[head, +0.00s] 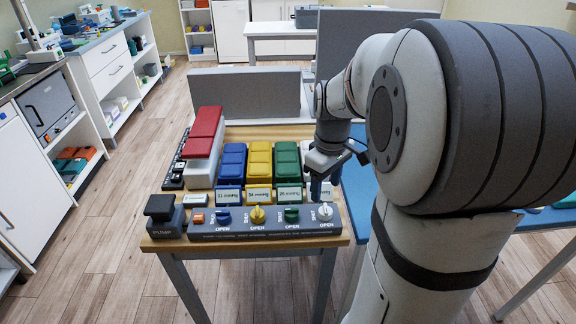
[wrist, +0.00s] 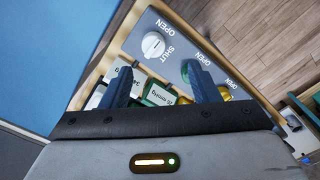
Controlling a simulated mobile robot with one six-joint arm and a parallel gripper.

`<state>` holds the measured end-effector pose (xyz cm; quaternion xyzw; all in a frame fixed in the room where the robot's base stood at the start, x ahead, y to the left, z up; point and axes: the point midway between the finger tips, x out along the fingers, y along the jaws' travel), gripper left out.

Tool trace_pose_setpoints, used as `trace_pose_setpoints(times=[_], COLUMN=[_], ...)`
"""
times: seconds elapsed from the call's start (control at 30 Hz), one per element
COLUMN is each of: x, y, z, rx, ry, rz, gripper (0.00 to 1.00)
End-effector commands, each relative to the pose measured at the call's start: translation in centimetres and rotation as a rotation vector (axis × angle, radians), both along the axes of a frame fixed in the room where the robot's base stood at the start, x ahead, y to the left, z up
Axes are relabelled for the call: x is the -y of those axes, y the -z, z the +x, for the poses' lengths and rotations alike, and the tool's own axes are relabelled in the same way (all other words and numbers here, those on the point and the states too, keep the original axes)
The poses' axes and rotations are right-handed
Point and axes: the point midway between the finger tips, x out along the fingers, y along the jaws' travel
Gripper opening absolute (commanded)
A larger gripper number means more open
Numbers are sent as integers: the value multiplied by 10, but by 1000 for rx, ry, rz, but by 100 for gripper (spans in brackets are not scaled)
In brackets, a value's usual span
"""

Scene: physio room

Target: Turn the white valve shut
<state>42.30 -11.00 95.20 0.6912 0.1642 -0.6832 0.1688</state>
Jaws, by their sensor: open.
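The white valve (head: 325,212) is a small round knob at the right end of the grey valve panel (head: 262,237). In the wrist view the white valve (wrist: 154,45) lies just beyond my fingertips, with OPEN and SHUT printed beside it. I cannot tell clearly which mark its pointer faces. My gripper (head: 320,187) points down above and just behind the white valve. In the wrist view my gripper (wrist: 158,69) is open, its two blue fingers apart with nothing between them. It does not appear to touch the valve.
Blue (head: 224,216), yellow (head: 257,214) and green (head: 291,214) valves line the panel to the left. A black pump (head: 160,213) stands at its left end. Coloured blocks with pressure labels stand behind the valves. A blue padded surface (head: 361,190) lies to the right.

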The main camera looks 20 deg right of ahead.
Motion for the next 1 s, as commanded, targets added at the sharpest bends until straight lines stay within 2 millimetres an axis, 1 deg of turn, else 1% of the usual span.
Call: trace_pose_setpoints(times=[0.03,0.13,0.27,0.5,0.6,0.73,0.97,1.0], x=[6,11,11,11,11,11,11,11], y=[7,14,31,69,79,85,85,85], z=[4,7,7,6,6,7,7,7], rx=[-8,-15,-18,-18,-16,-14,-14,-14], ry=[-14,-34,-37,-35,-35,-34,-33,-33], rz=[2,4,5,5,5,4,4,4], gripper=[55,55,55,55,55,55,55,54])
